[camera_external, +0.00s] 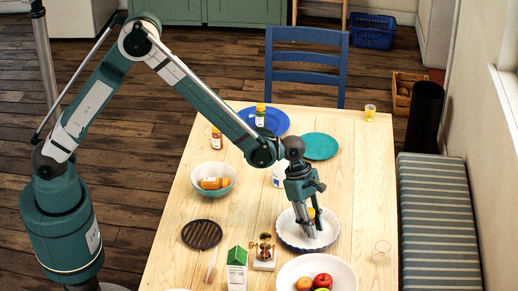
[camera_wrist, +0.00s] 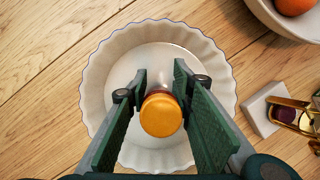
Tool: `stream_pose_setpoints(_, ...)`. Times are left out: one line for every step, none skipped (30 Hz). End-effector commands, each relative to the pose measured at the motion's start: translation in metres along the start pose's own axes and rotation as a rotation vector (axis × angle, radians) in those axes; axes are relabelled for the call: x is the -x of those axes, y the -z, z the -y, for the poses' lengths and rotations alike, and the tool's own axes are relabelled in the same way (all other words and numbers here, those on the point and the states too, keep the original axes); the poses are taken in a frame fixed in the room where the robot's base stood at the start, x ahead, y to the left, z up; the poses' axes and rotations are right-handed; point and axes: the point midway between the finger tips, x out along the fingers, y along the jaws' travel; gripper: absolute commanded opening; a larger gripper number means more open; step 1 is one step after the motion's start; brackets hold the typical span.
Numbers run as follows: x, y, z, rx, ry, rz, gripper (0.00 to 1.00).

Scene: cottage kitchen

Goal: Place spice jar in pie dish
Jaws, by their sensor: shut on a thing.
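My gripper (camera_external: 312,221) is over the white fluted pie dish (camera_external: 290,237) on the wooden table. In the wrist view my gripper (camera_wrist: 160,95) has a finger on each side of the spice jar (camera_wrist: 161,115), which has an orange-yellow lid, and is shut on it. The jar is inside the outline of the pie dish (camera_wrist: 97,75), which has a thin blue rim. The jar stands upright or nearly so. I cannot tell whether its base touches the dish floor. In the external view the fingers hide most of the jar.
A white fruit bowl (camera_external: 287,272), a brass scale (camera_external: 264,254) and a green-and-white carton (camera_external: 237,268) stand in front. A teal bowl (camera_external: 213,195) holding jars, a dark trivet (camera_external: 201,235) and a blue plate (camera_external: 276,121) with a jar lie left and behind. The table's right side is mostly clear.

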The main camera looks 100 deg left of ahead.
Motion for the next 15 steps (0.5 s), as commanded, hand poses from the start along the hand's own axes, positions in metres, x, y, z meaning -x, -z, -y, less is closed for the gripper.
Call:
stream_pose_setpoints(0.0002,-0.0001,0.0000,0.000,0.000,0.000,0.10)
stream_pose_setpoints(0.0002,-0.0001,0.0000,0.000,0.000,0.000,0.10)
stream_pose_setpoints(-0.0001,0.0000,0.0000,0.000,0.000,0.000,0.10)
stream_pose_setpoints(-0.0005,0.0002,0.0000,0.000,0.000,0.000,0.10)
stream_pose_setpoints(-0.0011,0.0004,0.0000,0.000,0.000,0.000,0.10)
stream_pose_setpoints(-0.0021,0.0009,-0.0001,0.000,0.000,0.000,0.10)
stream_pose_setpoints(-0.0028,0.0011,-0.0001,0.000,0.000,0.000,0.10)
stream_pose_setpoints(-0.0035,0.0014,-0.0001,0.000,0.000,0.000,0.10)
stream_pose_setpoints(-0.0030,0.0013,-0.0001,0.000,0.000,0.000,0.27)
stream_pose_setpoints(-0.0028,0.0012,-0.0001,0.000,0.000,0.000,0.31)
stream_pose_setpoints(-0.0027,0.0011,-0.0001,0.000,0.000,0.000,0.35)
stream_pose_setpoints(-0.0026,0.0011,-0.0001,0.000,0.000,0.000,0.38)
stream_pose_setpoints(-0.0026,0.0011,0.0000,0.000,0.000,0.000,0.38)
stream_pose_setpoints(-0.0026,0.0011,0.0000,0.000,0.000,0.000,0.38)
stream_pose_setpoints(-0.0026,0.0011,0.0000,0.000,0.000,0.000,0.38)
